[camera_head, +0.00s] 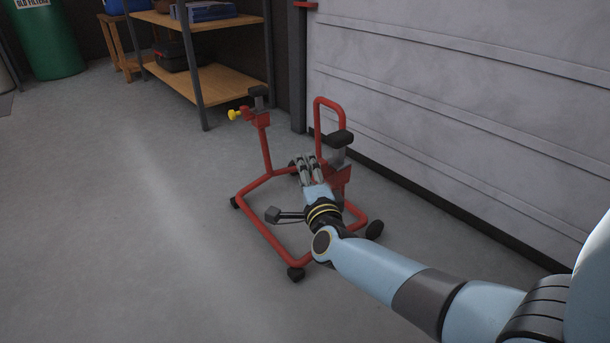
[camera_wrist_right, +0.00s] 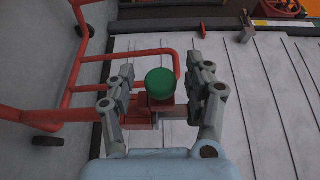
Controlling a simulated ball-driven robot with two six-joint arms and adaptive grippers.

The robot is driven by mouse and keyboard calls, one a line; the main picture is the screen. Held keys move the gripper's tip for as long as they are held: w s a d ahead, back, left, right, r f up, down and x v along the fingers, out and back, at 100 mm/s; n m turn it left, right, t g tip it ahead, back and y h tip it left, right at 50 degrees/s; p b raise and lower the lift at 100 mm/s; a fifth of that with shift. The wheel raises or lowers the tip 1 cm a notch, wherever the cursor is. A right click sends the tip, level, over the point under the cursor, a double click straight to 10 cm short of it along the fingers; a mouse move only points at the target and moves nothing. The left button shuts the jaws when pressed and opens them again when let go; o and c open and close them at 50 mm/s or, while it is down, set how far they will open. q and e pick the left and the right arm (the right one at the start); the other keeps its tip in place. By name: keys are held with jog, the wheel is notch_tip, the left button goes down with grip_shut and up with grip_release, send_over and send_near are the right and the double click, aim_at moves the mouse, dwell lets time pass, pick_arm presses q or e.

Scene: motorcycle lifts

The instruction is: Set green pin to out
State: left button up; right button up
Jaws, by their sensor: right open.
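The green pin (camera_wrist_right: 160,83) shows its round knob in the right wrist view, in front of a red bracket of the stand. In the head view I cannot make it out; my right gripper hides that part. My right gripper (camera_head: 308,167) is open, at the right upright of the red stand (camera_head: 261,226). In the wrist view the two fingers (camera_wrist_right: 163,76) are on either side of the green knob, with a gap at each side. How far the pin is pulled out I cannot tell. My left gripper is not in view.
A yellow knob (camera_head: 234,115) sits on the stand's left upright. A black pad (camera_head: 340,137) tops the right upright, close to my gripper. A grey wall panel (camera_head: 440,130) stands behind the stand, and a wooden shelf (camera_head: 225,82) behind left. The floor at left is clear.

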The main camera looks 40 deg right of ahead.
grip_shut()
dwell(0.4)
